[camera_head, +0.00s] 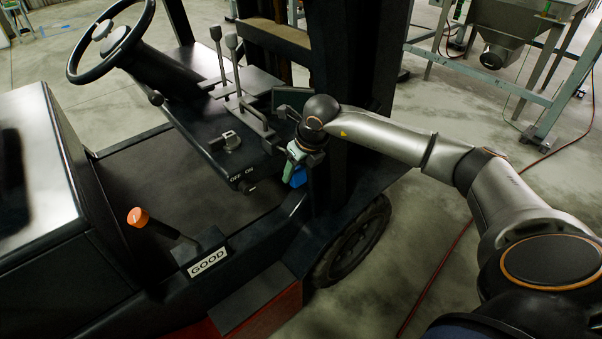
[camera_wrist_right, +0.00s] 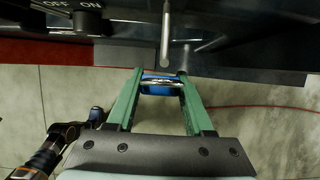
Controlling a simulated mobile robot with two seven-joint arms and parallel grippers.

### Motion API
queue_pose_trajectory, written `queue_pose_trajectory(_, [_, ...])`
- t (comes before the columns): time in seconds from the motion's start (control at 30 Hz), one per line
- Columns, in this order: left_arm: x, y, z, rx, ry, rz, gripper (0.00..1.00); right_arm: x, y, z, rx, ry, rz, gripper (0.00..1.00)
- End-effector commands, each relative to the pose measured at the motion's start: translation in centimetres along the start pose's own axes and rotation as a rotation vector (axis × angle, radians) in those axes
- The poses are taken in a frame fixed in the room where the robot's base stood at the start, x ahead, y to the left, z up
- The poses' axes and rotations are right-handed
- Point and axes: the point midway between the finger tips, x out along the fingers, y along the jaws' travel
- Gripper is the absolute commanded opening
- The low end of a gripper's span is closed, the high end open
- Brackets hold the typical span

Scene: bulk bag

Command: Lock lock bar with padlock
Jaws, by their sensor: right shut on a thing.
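My right gripper (camera_head: 293,166) is beside the forklift's dashboard, below its levers. Its green fingers (camera_wrist_right: 158,86) are shut on a blue padlock (camera_wrist_right: 158,90), with a metal shackle across it. In the head view the padlock (camera_head: 298,177) shows as a blue patch under the fingers, partly hidden. A grey metal rod (camera_wrist_right: 165,40) hangs just beyond the fingertips in the right wrist view, apart from the padlock. I cannot tell for sure whether this rod is part of the lock bar. My left gripper is not in view.
The dark mast (camera_head: 358,60) stands close behind my right wrist. Open floor (camera_head: 435,230) lies right of the wheel (camera_head: 352,243).

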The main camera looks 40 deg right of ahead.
Motion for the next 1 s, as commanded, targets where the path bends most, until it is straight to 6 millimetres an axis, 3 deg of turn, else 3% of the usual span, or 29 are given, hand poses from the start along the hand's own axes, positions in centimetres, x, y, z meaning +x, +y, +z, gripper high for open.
queue_pose_trajectory(0.43, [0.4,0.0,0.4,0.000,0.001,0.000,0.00,1.1,0.1,2.5,0.000,-0.001,0.001,0.00])
queue_pose_trajectory(1.0, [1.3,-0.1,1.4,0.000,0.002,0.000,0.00,2.6,0.1,3.3,-0.001,-0.001,0.001,0.00])
